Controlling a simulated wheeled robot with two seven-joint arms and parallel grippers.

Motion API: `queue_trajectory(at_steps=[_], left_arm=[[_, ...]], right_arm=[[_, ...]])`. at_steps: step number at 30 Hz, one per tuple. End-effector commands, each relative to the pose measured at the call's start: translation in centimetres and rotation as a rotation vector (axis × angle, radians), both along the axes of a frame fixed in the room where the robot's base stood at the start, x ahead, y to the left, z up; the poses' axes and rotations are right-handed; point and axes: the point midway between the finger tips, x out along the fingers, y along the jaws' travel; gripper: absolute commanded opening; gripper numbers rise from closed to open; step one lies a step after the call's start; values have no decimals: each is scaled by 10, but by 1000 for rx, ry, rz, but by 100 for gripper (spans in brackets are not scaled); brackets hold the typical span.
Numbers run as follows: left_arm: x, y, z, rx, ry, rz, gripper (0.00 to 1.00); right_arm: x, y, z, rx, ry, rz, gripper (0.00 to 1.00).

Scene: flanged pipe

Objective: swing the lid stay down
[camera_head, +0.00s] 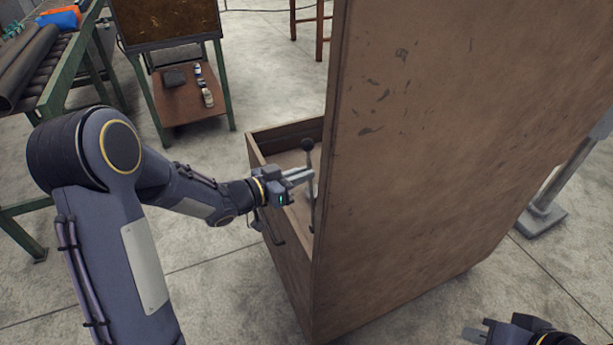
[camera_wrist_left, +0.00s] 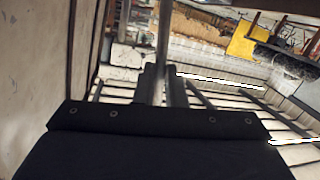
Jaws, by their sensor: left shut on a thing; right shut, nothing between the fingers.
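The lid stay (camera_head: 311,205) is a thin grey rod with a black ball at its top, standing nearly upright at the open side of a brown chest (camera_head: 285,265). The chest's large brown lid (camera_head: 450,120) stands raised and hides much of the inside. My left gripper (camera_head: 304,176) is shut on the stay a little below the ball. In the left wrist view the stay (camera_wrist_left: 165,35) runs between the two fingers (camera_wrist_left: 163,88). My right gripper (camera_head: 480,331) is shut and empty at the bottom right edge, apart from the chest.
A green-framed roller stand (camera_head: 75,55) with dark pipes is at the far left. A small green cart (camera_head: 180,100) with bottles on its shelf stands behind the chest. A grey post base (camera_head: 541,221) is at the right. The floor before the chest is clear.

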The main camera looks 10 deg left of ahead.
Motion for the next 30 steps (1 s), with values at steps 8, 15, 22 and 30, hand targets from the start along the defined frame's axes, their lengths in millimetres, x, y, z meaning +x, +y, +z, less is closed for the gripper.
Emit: queue_trajectory(at_steps=[8,15,22,30], left_arm=[[8,6,-2,-31,43,2,0],[8,6,-3,-33,46,1,0],[8,6,-3,-32,45,0,25],[8,6,-2,-32,45,0,33]], right_arm=[[0,0,7,0,0,0,0],[0,0,7,0,0,0,0],[0,0,7,0,0,0,0],[0,0,7,0,0,0,0]])
